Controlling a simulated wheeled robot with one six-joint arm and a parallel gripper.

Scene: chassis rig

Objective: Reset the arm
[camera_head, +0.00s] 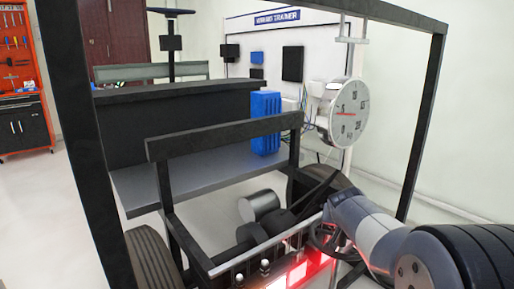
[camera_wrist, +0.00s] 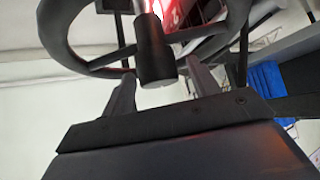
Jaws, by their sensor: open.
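My arm (camera_head: 375,235) reaches in from the lower right of the head view, toward the front of the black chassis frame. Its far end is beside a dark ring and a red glow, and the fingers are hard to make out there. In the wrist view my gripper (camera_wrist: 160,78) is open, with its two fingers apart. A dark cylinder (camera_wrist: 155,60) shows between or beyond the fingertips, joined to a dark wheel-like ring (camera_wrist: 62,45). I cannot tell whether the fingers touch it. Nothing is clearly held.
Black frame posts (camera_head: 85,130) and a top bar surround the rig. A black tyre (camera_head: 150,262), a grey bench seat (camera_head: 190,175), a blue finned block (camera_head: 265,122) and a round dial (camera_head: 348,113) are close by. A red tool cabinet (camera_head: 18,75) stands far left; the left floor is clear.

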